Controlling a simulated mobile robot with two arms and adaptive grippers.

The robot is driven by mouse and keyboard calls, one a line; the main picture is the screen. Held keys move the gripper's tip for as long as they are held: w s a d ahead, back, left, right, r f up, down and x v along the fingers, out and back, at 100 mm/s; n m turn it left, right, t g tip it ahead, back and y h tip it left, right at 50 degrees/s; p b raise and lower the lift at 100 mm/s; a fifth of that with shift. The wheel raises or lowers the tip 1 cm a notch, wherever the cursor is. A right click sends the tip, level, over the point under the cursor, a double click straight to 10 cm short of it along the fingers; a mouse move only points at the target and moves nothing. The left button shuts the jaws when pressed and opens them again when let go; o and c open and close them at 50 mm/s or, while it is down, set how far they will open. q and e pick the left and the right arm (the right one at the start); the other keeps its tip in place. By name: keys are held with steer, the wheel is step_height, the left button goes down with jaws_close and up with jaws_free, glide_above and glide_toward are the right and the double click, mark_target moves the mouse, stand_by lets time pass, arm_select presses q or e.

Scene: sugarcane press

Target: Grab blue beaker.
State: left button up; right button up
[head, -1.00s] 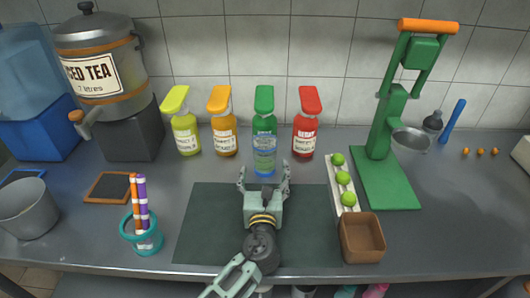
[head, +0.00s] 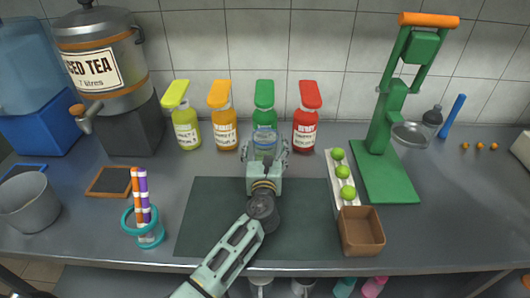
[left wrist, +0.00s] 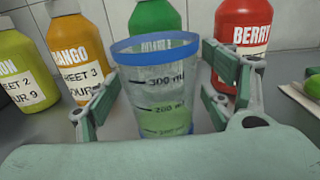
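The blue beaker (left wrist: 160,88) is clear with a blue rim and volume marks, and stands upright in the left wrist view. In the head view the beaker (head: 265,146) is in front of the green bottle. My left gripper (head: 267,152) reaches in from the front, and the beaker's lower part is hidden behind it. In the left wrist view the left gripper's fingers (left wrist: 165,92) are spread on both sides of the beaker, with a gap visible at least on the right. My right gripper is not in view.
Yellow (head: 187,128), orange (head: 223,128), green (head: 264,100) and red (head: 305,128) bottles stand in a row by the wall. A green press (head: 385,170) and a tray of limes (head: 334,172) are to the right. The dark mat (head: 210,225) is clear on its left.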

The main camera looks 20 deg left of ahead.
arm_select(q)
steer(key=c, duration=1.1)
steer(key=shift+c, duration=1.1)
steer(key=shift+r, duration=0.1)
